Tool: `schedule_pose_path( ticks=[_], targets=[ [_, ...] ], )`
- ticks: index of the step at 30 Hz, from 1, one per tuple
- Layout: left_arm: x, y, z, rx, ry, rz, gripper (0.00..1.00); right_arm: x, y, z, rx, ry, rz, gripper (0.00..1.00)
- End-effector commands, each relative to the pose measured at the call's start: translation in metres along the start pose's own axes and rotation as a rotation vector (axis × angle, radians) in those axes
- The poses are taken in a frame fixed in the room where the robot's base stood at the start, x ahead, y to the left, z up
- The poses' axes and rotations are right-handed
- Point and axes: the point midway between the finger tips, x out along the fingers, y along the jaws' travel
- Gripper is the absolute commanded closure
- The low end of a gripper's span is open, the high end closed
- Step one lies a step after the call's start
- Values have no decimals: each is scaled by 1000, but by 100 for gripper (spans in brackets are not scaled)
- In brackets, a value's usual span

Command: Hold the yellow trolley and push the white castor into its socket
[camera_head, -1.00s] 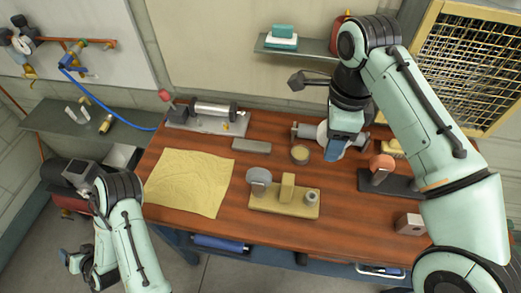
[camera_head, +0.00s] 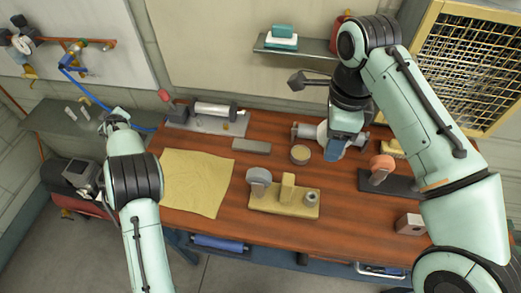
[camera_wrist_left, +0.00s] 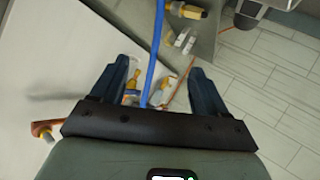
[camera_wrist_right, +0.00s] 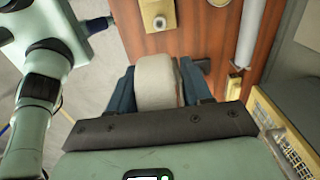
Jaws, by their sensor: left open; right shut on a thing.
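The yellow trolley (camera_head: 268,202) lies on the wooden table. It has a grey wheel (camera_head: 258,177) at its left end, an upright yellow block in the middle and a round grey socket (camera_head: 311,198) at its right end. My right gripper (camera_head: 335,150) is behind and right of the trolley, shut on the white castor (camera_wrist_right: 155,80); in the head view it mostly hides the castor. The trolley's socket end shows at the top of the right wrist view (camera_wrist_right: 157,14). My left gripper (camera_wrist_left: 158,85) is open and empty, over the left side shelf, far from the trolley.
A yellow cloth (camera_head: 195,183) lies left of the trolley. A grey block (camera_head: 252,146) and a round tin (camera_head: 300,154) are behind it. A blue hose (camera_wrist_left: 152,55) crosses between my open left fingers.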

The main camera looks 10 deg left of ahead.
Motion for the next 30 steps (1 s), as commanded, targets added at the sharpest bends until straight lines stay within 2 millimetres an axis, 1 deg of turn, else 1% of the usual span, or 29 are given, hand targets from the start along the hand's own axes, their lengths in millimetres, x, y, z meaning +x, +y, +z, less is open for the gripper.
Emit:
schedule_pose_path(
  ticks=[1,2,3,4,5,6,8,9,10,11,12,14,15,17,18,20,21,23,24,25,26,27,29,30],
  targets=[
    [-12,33,-12,-64,-13,32,26,0,0,0,0,-1,-1,90],
    [-19,48,-17,-103,-24,42,26,0,0,0,0,-1,-1,90],
    [-30,69,-24,-154,-39,56,26,0,0,0,0,-1,-1,90],
    [-38,83,-30,-192,-51,65,26,0,0,0,0,-1,-1,90],
    [-43,95,-12,-218,-96,64,26,0,0,0,0,-1,-1,90],
    [-52,112,5,-254,-147,67,26,0,0,0,0,-1,-1,90],
    [-68,136,27,-308,-215,68,26,0,0,0,0,-1,-1,90],
    [-80,152,40,-341,-260,66,26,0,0,0,0,-1,-1,90],
    [-90,163,50,-364,-293,63,26,0,0,0,0,-1,-1,90],
    [-100,166,64,-390,-345,40,26,0,0,0,0,-1,-1,90],
    [-114,172,82,-415,-411,11,26,0,0,0,0,-1,-1,90],
    [-139,183,106,-445,-503,-29,26,0,0,0,0,-1,-1,90],
    [-157,188,121,-459,-559,-60,26,0,0,0,0,-1,-1,90],
    [-186,196,142,-473,-640,-107,26,0,0,0,0,-1,-1,90],
    [-206,201,154,-477,-690,-138,26,0,0,0,0,-1,-1,90],
    [-238,206,171,-476,-758,-188,26,0,0,0,0,-1,-1,90],
    [-260,209,180,-471,-798,-222,26,0,0,0,0,-1,-1,90],
    [-294,211,191,-457,-851,-274,26,0,0,0,0,-1,-1,90],
    [-317,211,198,-445,-882,-310,26,0,0,0,0,-1,-1,90],
    [-334,210,201,-434,-901,-335,26,0,0,0,0,-1,-1,90],
    [-351,209,204,-422,-917,-359,26,0,0,0,0,-1,-1,90],
    [-373,207,207,-404,-935,-392,26,0,0,0,0,-1,-1,90],
    [-404,202,209,-375,-950,-437,26,0,0,0,0,-1,-1,90],
    [-422,198,209,-357,-956,-462,26,0,0,0,0,-1,-1,90]
  ],
)
